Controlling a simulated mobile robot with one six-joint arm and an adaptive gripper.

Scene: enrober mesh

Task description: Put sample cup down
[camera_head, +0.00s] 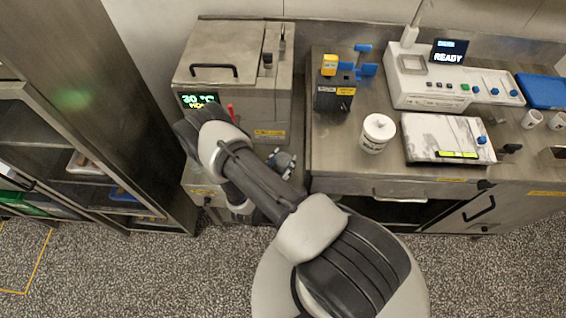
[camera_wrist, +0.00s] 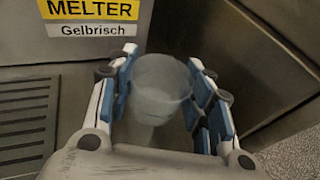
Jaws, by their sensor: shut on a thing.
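The sample cup (camera_wrist: 161,88) is a pale grey, translucent cup between the blue pads of my gripper (camera_wrist: 162,68) in the wrist view. My gripper is shut on its sides, and the cup looks roughly upright. Below it is a dim grey metal surface; I cannot tell whether the cup touches it. In the head view my gripper (camera_head: 283,163) is low in front of the melter, by the left end of the bench. The cup is not clearly visible there.
The melter (camera_head: 230,75) reads 30 °C; a slotted grille (camera_wrist: 24,108) lies left of the cup. The bench (camera_head: 350,160) holds a white lidded tub (camera_head: 378,132), a white-topped plate unit (camera_head: 446,138), a READY instrument (camera_head: 450,82) and small white cups (camera_head: 532,119). A rack (camera_head: 90,120) stands left.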

